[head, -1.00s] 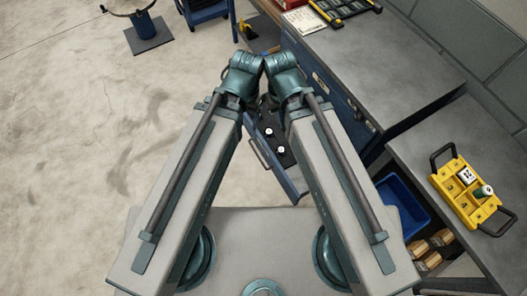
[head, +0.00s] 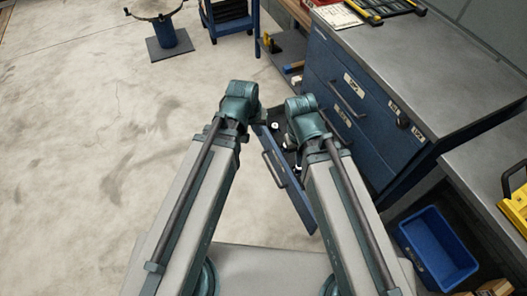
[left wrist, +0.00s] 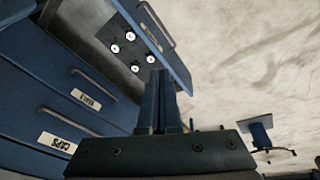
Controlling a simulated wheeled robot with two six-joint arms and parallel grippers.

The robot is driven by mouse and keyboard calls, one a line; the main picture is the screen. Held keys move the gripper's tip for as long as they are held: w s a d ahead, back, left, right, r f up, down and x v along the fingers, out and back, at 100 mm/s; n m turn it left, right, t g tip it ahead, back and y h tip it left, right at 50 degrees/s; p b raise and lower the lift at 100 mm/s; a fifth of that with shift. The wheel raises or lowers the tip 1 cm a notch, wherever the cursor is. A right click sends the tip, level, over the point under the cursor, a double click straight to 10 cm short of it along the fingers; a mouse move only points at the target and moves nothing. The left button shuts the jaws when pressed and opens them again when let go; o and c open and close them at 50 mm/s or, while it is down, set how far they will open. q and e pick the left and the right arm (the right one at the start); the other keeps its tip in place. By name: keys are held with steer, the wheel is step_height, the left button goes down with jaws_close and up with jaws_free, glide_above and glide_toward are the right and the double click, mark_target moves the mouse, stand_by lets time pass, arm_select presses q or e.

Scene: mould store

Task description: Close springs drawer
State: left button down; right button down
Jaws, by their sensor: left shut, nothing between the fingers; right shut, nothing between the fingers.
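A blue drawer (head: 293,190) stands pulled out of the blue cabinet in the head view, its front and bar handle facing the floor side. Its label is not readable from here, so I cannot confirm it is the springs drawer. In the left wrist view the open drawer (left wrist: 178,62) shows several small white-topped round parts on its dark bottom. My left gripper (left wrist: 160,95) is shut and empty, with its fingers pointing towards the drawer; contact cannot be told. My right gripper (head: 303,108) is beside the drawer in the head view, its fingers hidden by the wrist.
The blue cabinet (head: 375,115) has other closed drawers; one in the left wrist view reads CAPS (left wrist: 57,143). A blue bin (head: 437,245) and a yellow carrier (head: 515,208) are at the right. A blue cart (head: 232,20) stands at the back. Floor at the left is clear.

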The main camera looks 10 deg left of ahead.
arm_select(q)
steer(key=w+a+f+n+t+b, duration=0.1)
steer(key=w+a+f+b, duration=0.1)
steer(key=f+b, duration=0.5)
steer(key=w+a+f+n+t+b, duration=0.2)
steer(key=w+f+b, duration=0.2)
steer(key=f+b, duration=0.3)
steer(key=w+a+f+n+t+h+b, duration=0.1)
steer(key=w+a+f+b, duration=0.1)
steer(key=f+b, duration=0.5)
steer(key=shift+w+f+n+b, duration=0.15)
steer(key=shift+w+n+b, duration=0.25)
steer(key=shift+w+b, duration=0.35)
steer(key=shift+f, duration=0.1)
steer(key=b, duration=0.8)
glide_toward(267, 140)
steer(key=a+f+x, duration=0.1)
steer(key=x, duration=0.4)
steer(key=shift+d+r, duration=0.3)
steer(key=shift+r, duration=0.05)
